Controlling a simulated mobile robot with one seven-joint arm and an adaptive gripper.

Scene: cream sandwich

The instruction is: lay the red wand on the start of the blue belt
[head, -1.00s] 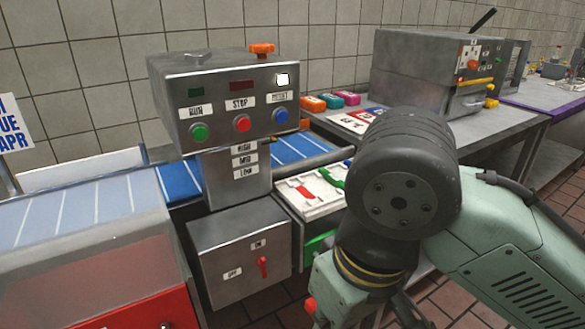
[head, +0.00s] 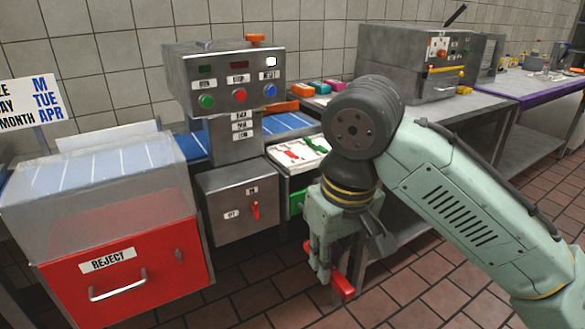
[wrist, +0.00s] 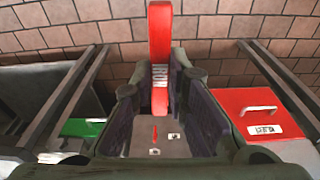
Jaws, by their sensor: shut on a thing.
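My gripper (head: 328,272) points down in front of the steel table, low over the floor. It is shut on the red wand (head: 343,285), whose red end sticks out to the right of the fingers. In the wrist view the red wand (wrist: 159,40), with a white label, stands up between the fingertips of my gripper (wrist: 160,82).
A steel control box (head: 228,80) with buttons stands over the belt. A white tray (head: 285,165) with red and green marks sits beside the belt. A red reject bin (head: 130,285) is at the left. A steel machine (head: 410,60) stands behind my arm. The tiled floor in front is clear.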

